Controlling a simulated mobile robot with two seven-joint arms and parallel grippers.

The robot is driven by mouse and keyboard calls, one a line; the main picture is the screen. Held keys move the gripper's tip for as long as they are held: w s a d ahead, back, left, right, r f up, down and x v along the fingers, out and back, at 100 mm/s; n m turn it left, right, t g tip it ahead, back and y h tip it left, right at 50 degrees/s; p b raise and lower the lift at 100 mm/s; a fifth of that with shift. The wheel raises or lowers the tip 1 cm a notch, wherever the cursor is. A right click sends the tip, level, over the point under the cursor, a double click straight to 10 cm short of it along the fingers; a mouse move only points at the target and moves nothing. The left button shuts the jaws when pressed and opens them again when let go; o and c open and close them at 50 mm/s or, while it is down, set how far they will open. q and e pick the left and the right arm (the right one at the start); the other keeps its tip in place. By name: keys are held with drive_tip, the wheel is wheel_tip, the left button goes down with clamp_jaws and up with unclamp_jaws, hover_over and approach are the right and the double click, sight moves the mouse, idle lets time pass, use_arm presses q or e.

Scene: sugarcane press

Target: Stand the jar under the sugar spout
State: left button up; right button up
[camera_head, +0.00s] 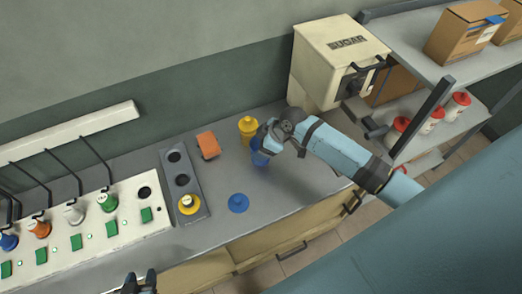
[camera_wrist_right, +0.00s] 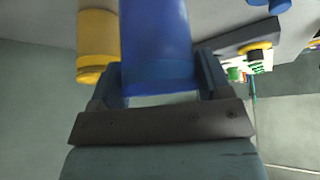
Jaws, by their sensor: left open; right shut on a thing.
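A blue jar (camera_head: 260,157) is between the fingers of my right gripper (camera_head: 269,143), at the middle of the counter. In the right wrist view the blue jar (camera_wrist_right: 156,40) fills the space between both fingers of the right gripper (camera_wrist_right: 160,88). I cannot tell whether its base touches the counter. The cream dispenser marked SUGAR (camera_head: 322,70) stands at the back right of the jar. A dark handle and fitting show on its front; the spout opening is not clear. My left gripper (camera_head: 140,284) is open and empty at the bottom edge, away from the jar.
A yellow jar (camera_head: 247,128) stands close behind the blue one. A round blue piece (camera_head: 238,203) lies nearer the counter's front. An orange block (camera_head: 208,145), a grey holder (camera_head: 173,180) and a white panel with several bottles (camera_head: 90,238) are left. Shelves (camera_head: 437,60) stand right.

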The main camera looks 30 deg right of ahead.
drive_tip(key=shift+f, duration=1.75)
drive_tip(key=shift+f, duration=0.1)
drive_tip(key=o, duration=1.1)
drive_tip(key=shift+c, duration=0.2)
